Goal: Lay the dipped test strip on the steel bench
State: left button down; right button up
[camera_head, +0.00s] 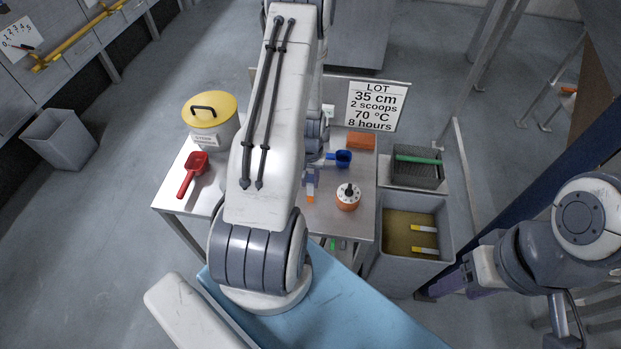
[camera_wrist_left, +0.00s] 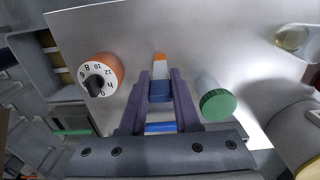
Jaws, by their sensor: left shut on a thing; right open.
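My left gripper (camera_head: 311,178) is over the steel bench (camera_head: 322,222), partly hidden by my arm in the head view. In the left wrist view its fingers (camera_wrist_left: 158,98) are shut on the test strip (camera_wrist_left: 159,66), which has an orange tip, a white band and a blue part between the fingers. The strip's orange end (camera_head: 310,199) points toward the near edge in the head view. I cannot tell whether the strip touches the steel. My right gripper (camera_head: 456,286) is open and empty at the right, beside the grey tub.
An orange dial timer (camera_head: 348,197) stands right of the strip, and a green-capped jar (camera_wrist_left: 217,104) shows in the wrist view. A blue scoop (camera_head: 343,158), red scoop (camera_head: 193,174) and yellow-lidded bucket (camera_head: 211,118) are on the bench. The grey tub (camera_head: 382,257) holds brownish liquid.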

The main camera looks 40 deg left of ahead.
pick_arm(q)
jog(key=shift+f, duration=0.2)
jog(key=shift+f, duration=0.2)
jog(key=c, duration=0.6)
grip_release()
jog(key=shift+r, duration=0.1)
